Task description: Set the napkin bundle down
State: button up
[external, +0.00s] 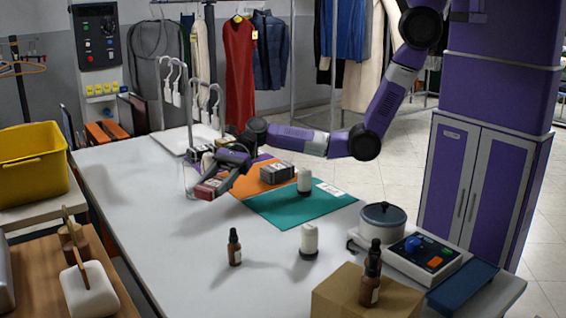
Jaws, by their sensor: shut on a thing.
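My gripper (217,178) reaches in from the right over the far left part of the white table (180,245). It is shut on a small dark red bundle (208,189), which seems to be the napkin bundle. The bundle is partly covered by the fingers. I cannot tell whether it touches the table or hangs just above it. The purple mat (258,160), orange mat (262,187) and teal mat (305,212) lie to the right of my gripper.
A grey block-like bundle (277,172) sits on the orange mat. A white-topped container (304,180) stands on the teal mat, another (309,240) in front. A brown bottle (234,247) stands nearer. A metal rack (190,105) rises behind my gripper. The table's left front is clear.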

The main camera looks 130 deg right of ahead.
aim_at(216, 213)
jog(key=shift+f+b, duration=0.35)
jog(key=shift+f, duration=2.8)
jog(key=shift+f, duration=0.1)
jog(key=o, duration=1.4)
jog(key=shift+s+r, duration=0.15)
jog(key=shift+r, duration=0.05)
jog(key=v, duration=1.1)
jog(key=shift+s+d, duration=0.2)
jog(key=shift+s, duration=0.1)
